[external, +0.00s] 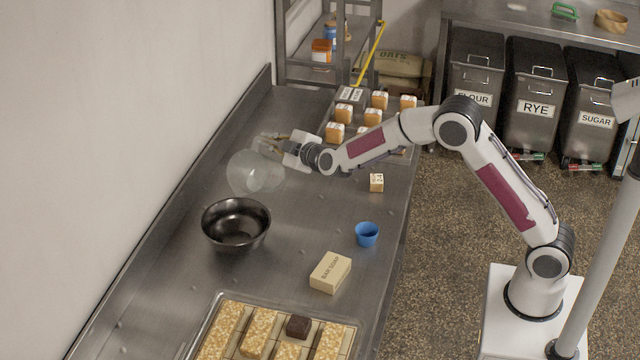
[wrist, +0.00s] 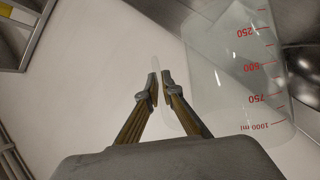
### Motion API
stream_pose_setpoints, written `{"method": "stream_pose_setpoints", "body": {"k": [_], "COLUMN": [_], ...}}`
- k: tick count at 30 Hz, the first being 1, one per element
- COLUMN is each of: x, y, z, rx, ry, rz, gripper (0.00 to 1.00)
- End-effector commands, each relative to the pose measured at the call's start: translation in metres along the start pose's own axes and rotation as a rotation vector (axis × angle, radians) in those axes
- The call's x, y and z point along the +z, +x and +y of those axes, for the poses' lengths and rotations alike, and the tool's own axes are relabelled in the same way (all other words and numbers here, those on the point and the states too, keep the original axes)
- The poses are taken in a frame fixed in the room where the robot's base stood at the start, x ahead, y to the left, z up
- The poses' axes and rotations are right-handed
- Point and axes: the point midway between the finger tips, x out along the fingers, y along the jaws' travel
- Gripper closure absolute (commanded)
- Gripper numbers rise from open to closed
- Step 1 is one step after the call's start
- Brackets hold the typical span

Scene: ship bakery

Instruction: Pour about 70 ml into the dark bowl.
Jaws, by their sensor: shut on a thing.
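A clear measuring jug (external: 243,174) is held above the steel counter, just behind the dark bowl (external: 236,240). It looks tilted, with its wide end toward the bowl side. My gripper (external: 272,143) is shut on the jug's handle. In the wrist view the fingertips (wrist: 160,88) close on a thin clear strip, and the jug (wrist: 232,75) shows red marks from 250 to 1000 ml. I cannot make out a liquid level or a stream. The bowl is black, glossy and upright; part of it shows at the right edge of the wrist view (wrist: 306,62).
A blue cup (external: 367,234), a soap box (external: 330,273) and a small labelled cube (external: 376,182) stand right of the bowl. A tray of pastry bars (external: 214,304) lies in front. Several cubes stand behind my gripper. The wall runs along the left.

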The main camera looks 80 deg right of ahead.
Motion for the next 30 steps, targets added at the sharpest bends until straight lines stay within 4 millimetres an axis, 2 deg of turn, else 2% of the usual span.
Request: {"method": "stream_pose_setpoints", "body": {"k": [1,9,30], "x": [-0.010,-0.019,-0.036], "y": [-0.004,-0.007,-0.015], "z": [-0.003,-0.004,-0.003], "rx": [0.024,0.067,0.112], "ry": [-0.060,-0.161,-0.271], "rz": [0.008,0.007,0.008], "gripper": [1.00,1.00,1.00]}}
